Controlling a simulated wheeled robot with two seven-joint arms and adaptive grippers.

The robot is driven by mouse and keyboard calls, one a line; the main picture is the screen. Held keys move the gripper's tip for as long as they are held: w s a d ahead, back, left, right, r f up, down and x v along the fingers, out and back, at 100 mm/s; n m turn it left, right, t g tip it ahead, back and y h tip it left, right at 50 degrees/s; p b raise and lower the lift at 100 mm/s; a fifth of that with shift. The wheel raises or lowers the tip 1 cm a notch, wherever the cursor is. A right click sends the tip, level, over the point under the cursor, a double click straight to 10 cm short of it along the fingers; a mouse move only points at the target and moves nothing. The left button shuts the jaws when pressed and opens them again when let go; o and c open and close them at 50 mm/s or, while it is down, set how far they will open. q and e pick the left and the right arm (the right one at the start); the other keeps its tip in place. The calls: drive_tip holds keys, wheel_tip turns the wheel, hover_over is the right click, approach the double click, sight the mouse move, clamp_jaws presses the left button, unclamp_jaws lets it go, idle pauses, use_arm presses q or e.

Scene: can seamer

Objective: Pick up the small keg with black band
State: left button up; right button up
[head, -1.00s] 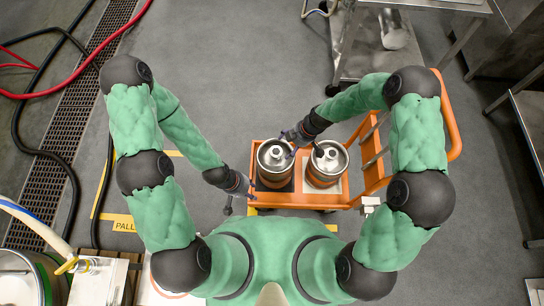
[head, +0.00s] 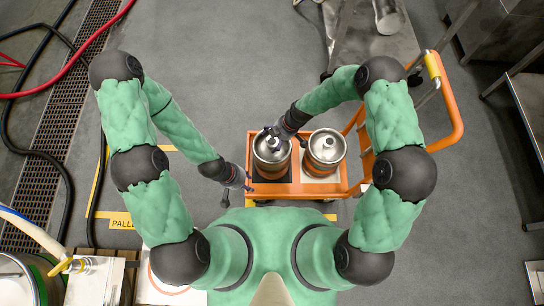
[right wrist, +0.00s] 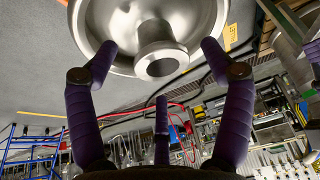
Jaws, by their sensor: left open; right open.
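Two small steel kegs stand upright on the orange cart, a left keg (head: 271,153) and a right keg (head: 325,152). The colour of their bands is not clear, so I cannot tell which has the black band. My right gripper (head: 273,138) is open over the top of the left keg. In the right wrist view, a keg top with a central neck (right wrist: 160,48) fills the upper middle; the open fingers of the right gripper (right wrist: 158,62) are on either side of the neck, apart from it. My left gripper (head: 239,186) is open and empty, just left of the left keg.
The orange cart (head: 300,188) has a handle rail (head: 457,110) at the right. A steel table (head: 370,45) stands behind it. Hoses (head: 75,180) and a floor grate lie at the left.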

drive_tip(key=x, duration=0.3)
drive_tip(key=shift+b, duration=0.35)
drive_tip(key=shift+r, duration=0.15)
clamp_jaws()
drive_tip(key=shift+r, duration=0.1)
